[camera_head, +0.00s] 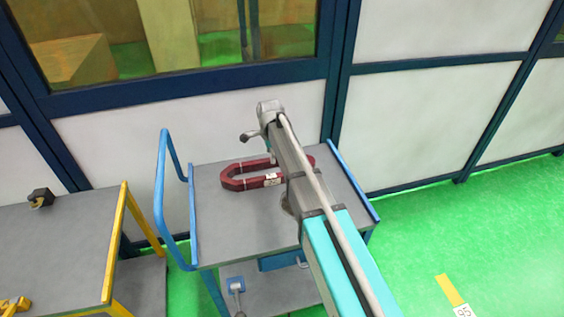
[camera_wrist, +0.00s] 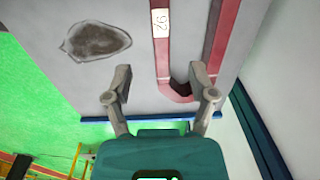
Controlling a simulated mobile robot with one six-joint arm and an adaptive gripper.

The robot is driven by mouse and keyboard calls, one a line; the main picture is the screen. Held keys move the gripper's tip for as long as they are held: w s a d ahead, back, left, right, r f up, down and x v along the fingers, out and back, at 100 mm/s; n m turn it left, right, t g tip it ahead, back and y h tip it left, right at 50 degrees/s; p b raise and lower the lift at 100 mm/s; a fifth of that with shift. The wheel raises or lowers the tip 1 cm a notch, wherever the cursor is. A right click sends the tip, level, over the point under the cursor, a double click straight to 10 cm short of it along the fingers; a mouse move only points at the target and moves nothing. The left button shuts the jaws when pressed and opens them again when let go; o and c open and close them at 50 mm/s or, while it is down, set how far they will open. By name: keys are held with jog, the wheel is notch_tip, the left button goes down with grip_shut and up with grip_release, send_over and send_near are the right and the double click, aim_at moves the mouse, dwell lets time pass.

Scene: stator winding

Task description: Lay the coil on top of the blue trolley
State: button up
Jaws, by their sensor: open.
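The coil (camera_head: 232,184) is a dark red elongated loop with a white tag. It lies flat on the grey top of the blue trolley (camera_head: 217,222), its right part partly hidden behind my arm in the head view. In the wrist view the coil (camera_wrist: 162,62) shows its rounded end near the trolley's blue edge (camera_wrist: 95,118). My gripper (camera_wrist: 164,76) is open and empty, its fingers apart on either side of that end in the picture. Whether the fingers touch the coil or trolley top cannot be told. In the head view my arm hides most of the gripper.
A yellow-framed trolley (camera_head: 75,250) stands to the left with a small black part (camera_head: 41,197) on it. Blue-framed wall panels (camera_head: 435,115) stand behind the blue trolley. A dark oval patch (camera_wrist: 97,41) marks the trolley top. The green floor (camera_head: 480,235) is open to the right.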

jog(key=shift+d, duration=0.1)
jog(key=s+d+n, duration=1.4)
jog(key=s+d, duration=0.8)
jog(key=s, duration=0.3)
jog(key=shift+s+d+n, duration=0.2)
jog(key=shift+s+n, duration=0.1)
jog(key=shift+n, duration=0.1)
jog(key=shift+c, duration=0.3)
jog(key=shift+c, duration=0.8)
jog(key=shift+a, duration=0.1)
